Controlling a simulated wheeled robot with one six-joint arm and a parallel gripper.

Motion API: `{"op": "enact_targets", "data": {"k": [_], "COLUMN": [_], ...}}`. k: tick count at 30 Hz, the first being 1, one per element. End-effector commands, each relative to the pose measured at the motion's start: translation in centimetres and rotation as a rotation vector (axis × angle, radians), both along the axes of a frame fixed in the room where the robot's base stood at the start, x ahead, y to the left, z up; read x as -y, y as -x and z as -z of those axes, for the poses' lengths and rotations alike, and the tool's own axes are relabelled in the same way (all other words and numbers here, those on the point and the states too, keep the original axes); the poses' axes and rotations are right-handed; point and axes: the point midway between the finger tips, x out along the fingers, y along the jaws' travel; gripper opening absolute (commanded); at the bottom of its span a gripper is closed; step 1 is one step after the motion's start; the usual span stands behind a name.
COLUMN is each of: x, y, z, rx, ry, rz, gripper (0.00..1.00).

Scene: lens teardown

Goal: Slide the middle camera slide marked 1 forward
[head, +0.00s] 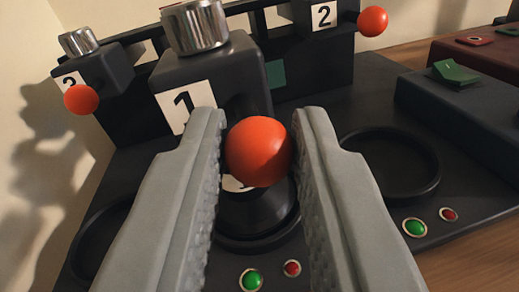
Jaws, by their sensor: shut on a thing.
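The middle camera slide (215,70) is a dark block with a silver cylinder on top and a white label marked 1. Its orange ball knob (258,151) sticks out toward me. My gripper (258,145) is shut on this knob, with one grey finger on each side of it. Below the knob is a dark round piece (258,212) in a round seat. A white label there is mostly hidden by the knob. The fingers hide parts of the base and part of the slide's front.
A slide marked 2 (315,15) with an orange knob (373,21) stands at back right. Another slide (105,75) with an orange knob (81,99) is at left, its number partly covered. Green (251,280) and red (292,268) buttons sit in front. Dark (460,110) and red boxes (480,55) stand right.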

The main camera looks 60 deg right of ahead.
Motion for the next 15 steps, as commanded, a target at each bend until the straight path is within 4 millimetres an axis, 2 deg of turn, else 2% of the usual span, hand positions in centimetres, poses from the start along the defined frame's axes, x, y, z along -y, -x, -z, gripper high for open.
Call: {"op": "enact_targets", "data": {"k": [4, 5, 7, 15], "x": [-0.10, -0.09, -0.09, -0.04], "y": [0.14, 0.15, 0.13, 0.08], "z": [0.11, 0.12, 0.12, 0.09], "rx": [-0.002, -0.002, -0.002, -0.001], "ry": [0.000, 0.000, 0.000, 0.000], "rz": [0.000, 0.000, 0.000, 0.000], "gripper": [0.00, 0.28, 0.41, 0.42]}}
